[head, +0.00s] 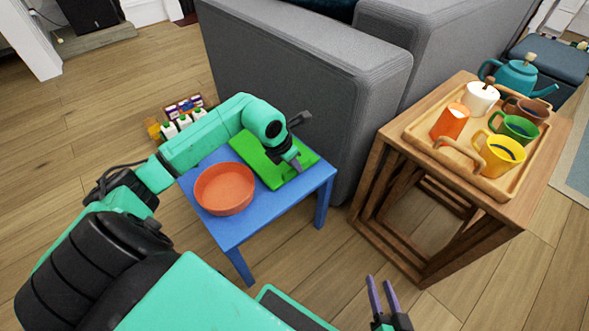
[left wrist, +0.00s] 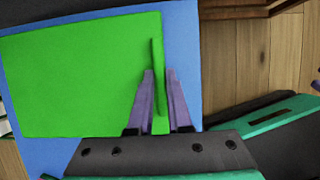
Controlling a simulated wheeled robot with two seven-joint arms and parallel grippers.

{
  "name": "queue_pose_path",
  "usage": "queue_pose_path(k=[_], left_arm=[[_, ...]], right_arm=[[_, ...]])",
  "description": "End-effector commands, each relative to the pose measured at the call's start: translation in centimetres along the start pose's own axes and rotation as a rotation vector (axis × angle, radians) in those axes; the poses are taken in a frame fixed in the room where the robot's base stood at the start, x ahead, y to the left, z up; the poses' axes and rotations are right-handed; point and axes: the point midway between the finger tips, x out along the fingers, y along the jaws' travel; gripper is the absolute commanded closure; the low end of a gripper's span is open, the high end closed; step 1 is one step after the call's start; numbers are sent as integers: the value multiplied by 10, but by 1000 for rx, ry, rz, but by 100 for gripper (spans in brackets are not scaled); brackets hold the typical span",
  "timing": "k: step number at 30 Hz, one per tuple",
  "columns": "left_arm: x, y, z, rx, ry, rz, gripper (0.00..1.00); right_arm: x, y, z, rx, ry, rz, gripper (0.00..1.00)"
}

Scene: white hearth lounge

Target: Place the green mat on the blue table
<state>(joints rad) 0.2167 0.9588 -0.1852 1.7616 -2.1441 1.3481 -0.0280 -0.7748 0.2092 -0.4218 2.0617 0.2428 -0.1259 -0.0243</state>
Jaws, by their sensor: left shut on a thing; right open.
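The green mat (head: 261,166) is a flat rectangle over the back right part of the blue table (head: 240,230). It looks flat on the tabletop, though a small gap beneath it cannot be ruled out. My left gripper (head: 293,161) points down at the mat's right side. In the left wrist view, its purple fingers (left wrist: 160,95) are shut on a thin upright green part of the mat (left wrist: 75,80), with blue tabletop (left wrist: 183,50) showing beyond. My right gripper (head: 381,283) is open and empty, low in the head view, away from the table.
An orange bowl (head: 224,188) stands on the blue table, left of the mat. A grey sofa (head: 310,80) stands close behind. A wooden side table (head: 462,222) to the right bears a tray (head: 453,160) with mugs. A crate with bottles (head: 183,118) sits behind, left.

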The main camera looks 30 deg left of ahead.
Motion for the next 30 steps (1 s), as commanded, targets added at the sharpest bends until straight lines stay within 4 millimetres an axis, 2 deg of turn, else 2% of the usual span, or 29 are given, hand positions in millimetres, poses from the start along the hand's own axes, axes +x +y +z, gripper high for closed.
queue_pose_path(k=[1, 10, 11, 12, 13, 23, 26, 30], left_arm=[[9, 0, -4, 0, 0, -1, 100], [11, 0, -4, 2, -1, 1, 100], [10, 0, -4, 1, 0, 0, 72], [10, 0, -4, 1, 0, 0, 56], [10, 0, -4, 1, 0, 0, 53], [6, 0, -3, 1, 0, 0, 53], [-4, 1, -2, 1, 0, 2, 53], [-35, 1, -2, 3, 1, 4, 53]], right_arm=[[2, 2, 5, 1, 5, 0, 52], [3, 2, 5, 2, 9, 0, 52], [2, 2, 4, 2, 9, 0, 52], [2, 2, 4, 2, 9, 0, 52], [2, 2, 4, 2, 9, 0, 52], [1, 1, 2, 2, 7, 1, 52], [0, -1, 0, 1, 1, 1, 52], [-5, -5, -11, -3, -16, 0, 52]])
